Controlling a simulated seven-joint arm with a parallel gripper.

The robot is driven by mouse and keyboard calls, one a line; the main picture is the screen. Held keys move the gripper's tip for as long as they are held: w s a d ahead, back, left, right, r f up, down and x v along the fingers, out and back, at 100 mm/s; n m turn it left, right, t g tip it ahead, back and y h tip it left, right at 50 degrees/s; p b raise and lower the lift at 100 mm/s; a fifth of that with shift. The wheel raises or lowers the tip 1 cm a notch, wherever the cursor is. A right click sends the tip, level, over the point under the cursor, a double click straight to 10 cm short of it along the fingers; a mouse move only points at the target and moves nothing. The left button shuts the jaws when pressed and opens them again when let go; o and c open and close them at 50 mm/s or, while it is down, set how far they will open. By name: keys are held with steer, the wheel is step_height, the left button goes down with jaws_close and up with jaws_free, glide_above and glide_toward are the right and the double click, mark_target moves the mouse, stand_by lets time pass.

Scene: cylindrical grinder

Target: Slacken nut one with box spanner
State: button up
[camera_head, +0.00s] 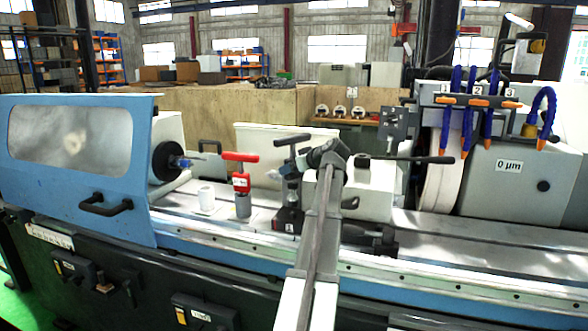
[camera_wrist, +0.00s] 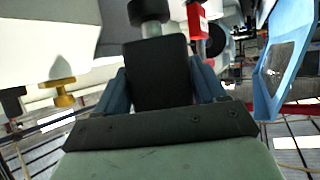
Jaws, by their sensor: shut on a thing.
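My gripper (camera_head: 289,172) is shut on a dark block-like part (camera_wrist: 158,75), seen between its two bluish fingers in the wrist view. A black T-handle (camera_head: 292,140) stands upright just above the gripper in the head view; it looks like the box spanner's handle. In the wrist view a round black end (camera_wrist: 148,10) on a grey shaft shows beyond the block. Below the gripper is a dark clamp base (camera_head: 289,220) with a small label, apparently "1". Nut one itself cannot be made out; the gripper and clamp hide that area. Whether the spanner touches a nut cannot be told.
A red T-handled tool (camera_head: 240,170) stands in a grey cylinder left of the gripper, beside a white cup (camera_head: 206,199). The blue guard door (camera_head: 80,165) is at the left. The grinding wheel housing (camera_head: 500,175) is at the right. The table's right part is clear.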

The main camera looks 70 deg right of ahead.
mark_target(295, 155)
steer(key=shift+r, duration=0.1)
steer(key=shift+r, duration=1.95)
